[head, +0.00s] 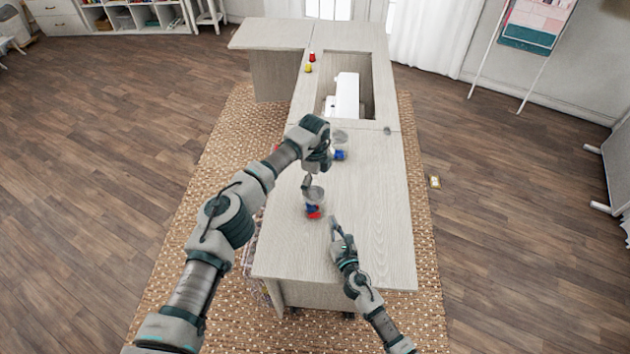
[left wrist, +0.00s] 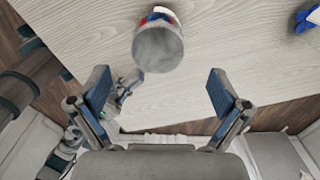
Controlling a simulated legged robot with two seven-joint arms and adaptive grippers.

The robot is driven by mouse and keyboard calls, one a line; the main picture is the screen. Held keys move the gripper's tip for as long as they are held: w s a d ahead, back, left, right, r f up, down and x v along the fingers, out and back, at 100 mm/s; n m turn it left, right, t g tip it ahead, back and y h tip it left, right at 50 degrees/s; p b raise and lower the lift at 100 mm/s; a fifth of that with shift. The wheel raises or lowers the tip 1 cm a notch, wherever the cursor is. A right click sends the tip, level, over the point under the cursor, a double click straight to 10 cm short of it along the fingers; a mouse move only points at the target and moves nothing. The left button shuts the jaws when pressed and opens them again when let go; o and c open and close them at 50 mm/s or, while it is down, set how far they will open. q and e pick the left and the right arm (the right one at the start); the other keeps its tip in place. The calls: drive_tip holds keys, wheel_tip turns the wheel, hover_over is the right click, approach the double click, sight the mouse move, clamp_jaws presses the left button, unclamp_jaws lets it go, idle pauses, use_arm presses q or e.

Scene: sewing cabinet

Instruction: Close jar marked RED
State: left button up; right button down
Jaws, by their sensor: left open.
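A clear greyish jar (head: 315,194) with red and blue items at its base stands on the near part of the cabinet top. It also shows in the left wrist view (left wrist: 158,47), just beyond my fingers. I cannot read a mark on it or tell whether a lid is on it. A second clear jar (head: 341,138) with blue at its base stands farther back. My left gripper (head: 307,182) is over the near jar; its fingers are open and empty in the left wrist view (left wrist: 160,90). My right gripper (head: 334,226) is low, right of the near jar; its finger gap is unclear.
A white sewing machine (head: 346,95) sits in the cabinet's recess. A red spool (head: 312,57) and a yellow one (head: 308,68) stand at the back left. A small grey disc (head: 387,130) lies near the right edge. The cabinet top (head: 380,200) right of the jars is clear.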

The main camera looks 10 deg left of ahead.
use_arm(q)
wheel_tip(320, 180, up, 12)
drive_tip(key=shift+w, duration=0.15)
drive_tip(key=shift+f, duration=0.1)
use_arm(e)
drive_tip(key=c, duration=1.9)
unclamp_jaws()
drive_tip(key=o, duration=0.5)
drive_tip(key=v, duration=1.2)
drive_tip(key=shift+d+f, duration=0.1)
